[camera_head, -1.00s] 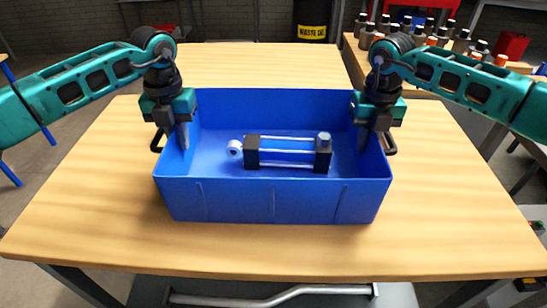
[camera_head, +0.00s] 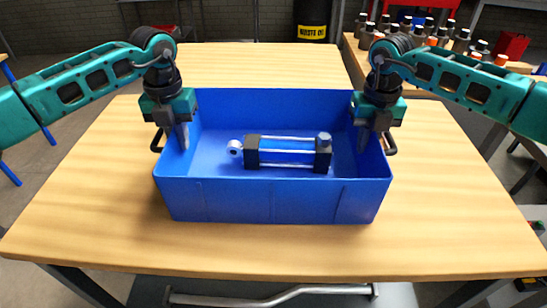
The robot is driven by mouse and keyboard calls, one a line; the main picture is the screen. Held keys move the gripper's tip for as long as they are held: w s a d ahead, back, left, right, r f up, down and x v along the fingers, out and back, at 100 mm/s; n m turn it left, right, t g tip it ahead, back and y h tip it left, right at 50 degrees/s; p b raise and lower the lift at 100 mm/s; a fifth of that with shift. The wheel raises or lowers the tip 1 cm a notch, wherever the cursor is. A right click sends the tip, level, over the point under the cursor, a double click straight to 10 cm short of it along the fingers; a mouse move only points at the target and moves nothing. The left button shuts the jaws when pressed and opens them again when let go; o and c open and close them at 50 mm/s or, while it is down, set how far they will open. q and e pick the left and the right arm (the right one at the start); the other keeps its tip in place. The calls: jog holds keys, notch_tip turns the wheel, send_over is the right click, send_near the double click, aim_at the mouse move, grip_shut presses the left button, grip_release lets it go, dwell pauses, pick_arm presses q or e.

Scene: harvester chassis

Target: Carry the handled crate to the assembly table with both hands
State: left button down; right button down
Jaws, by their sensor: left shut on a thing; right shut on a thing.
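The blue handled crate (camera_head: 272,201) is upright over the wooden table (camera_head: 100,235), at the middle of the head view. It appears to rest on the tabletop. A hydraulic cylinder (camera_head: 288,152) with black end blocks lies inside the crate. My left gripper (camera_head: 177,135) is shut on the crate's left side, by the black handle (camera_head: 157,142). My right gripper (camera_head: 367,138) is shut on the crate's right side, by the other black handle (camera_head: 390,145). The fingertips partly hide both side walls.
A second wooden surface (camera_head: 255,62) lies behind the crate. A side table at the back right holds several tool holders (camera_head: 440,38) and a red bin (camera_head: 511,45). A black waste-oil drum (camera_head: 312,20) stands at the back. The tabletop around the crate is clear.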

jog(key=shift+r, duration=0.1)
dwell(0.4)
pick_arm(q)
jog(key=shift+w+r, duration=0.1)
jog(key=shift+r, duration=0.15)
pick_arm(e)
jog(key=shift+w+r, duration=0.1)
jog(key=shift+r, duration=0.1)
pick_arm(q)
jog(key=shift+w, duration=0.1)
pick_arm(e)
jog(key=shift+w, duration=0.1)
pick_arm(q)
jog(key=shift+r, duration=0.1)
pick_arm(e)
jog(key=shift+r, duration=0.1)
